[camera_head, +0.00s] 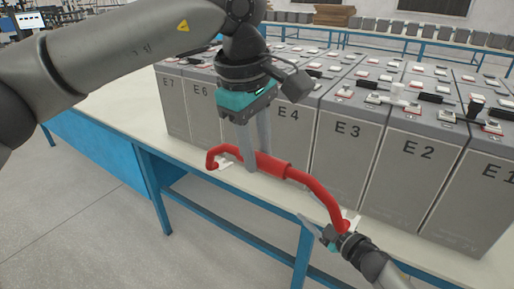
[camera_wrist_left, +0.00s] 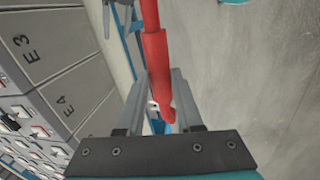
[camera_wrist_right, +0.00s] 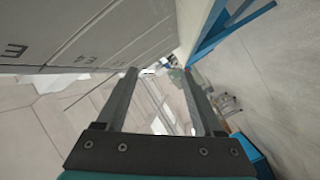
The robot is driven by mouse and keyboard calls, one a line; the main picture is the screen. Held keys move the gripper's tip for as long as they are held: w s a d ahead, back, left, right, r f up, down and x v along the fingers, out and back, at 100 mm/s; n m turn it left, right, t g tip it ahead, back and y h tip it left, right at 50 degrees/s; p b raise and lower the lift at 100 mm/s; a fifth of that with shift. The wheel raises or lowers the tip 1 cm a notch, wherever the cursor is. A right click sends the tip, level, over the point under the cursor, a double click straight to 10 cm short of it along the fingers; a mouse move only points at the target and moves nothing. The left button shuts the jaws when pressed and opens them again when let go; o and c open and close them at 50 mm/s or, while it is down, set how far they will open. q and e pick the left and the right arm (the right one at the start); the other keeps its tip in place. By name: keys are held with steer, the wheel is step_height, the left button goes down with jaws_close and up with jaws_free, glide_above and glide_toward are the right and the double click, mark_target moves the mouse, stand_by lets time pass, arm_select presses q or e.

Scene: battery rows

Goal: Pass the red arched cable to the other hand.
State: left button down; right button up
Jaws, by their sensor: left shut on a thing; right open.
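The red arched cable (camera_head: 315,185) hangs in front of the battery row, with a thicker sleeve in its middle and pale end pieces. My left gripper (camera_head: 257,163) points down from above and is shut on the cable at the sleeve. In the left wrist view the cable (camera_wrist_left: 156,60) runs between the two fingers. My right gripper (camera_head: 325,236) is open near the cable's right end, low at the table's front edge. In the right wrist view no cable shows between the fingers (camera_wrist_right: 162,85). Whether the right fingers touch the cable I cannot tell.
A row of grey batteries, E3 (camera_head: 345,150) among them, stands on the table (camera_head: 125,110) just behind the cable. White and black connectors sit on their tops. The table has a blue frame (camera_head: 150,185). The floor in front is clear.

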steer(key=s+d+f+m+g+h, duration=0.3)
steer(key=s+f+m+h, duration=0.15)
steer(key=s+f, duration=0.65)
steer(key=s+d+f+m+g+h, duration=0.25)
steer(key=s+f+m, duration=0.35)
steer(key=f, duration=0.9)
steer(key=s+a+f+m+g, duration=0.1)
steer(key=s+f+g, duration=0.3)
steer(key=s, duration=1.2)
steer(key=s+a+f+m+g+h, duration=0.1)
steer(key=s+f+g, duration=0.3)
steer(key=s+f, duration=0.5)
steer(key=s+m, duration=0.1)
steer(key=s, duration=0.7)
steer(key=shift+s+a, duration=0.2)
steer(key=shift+s, duration=0.05)
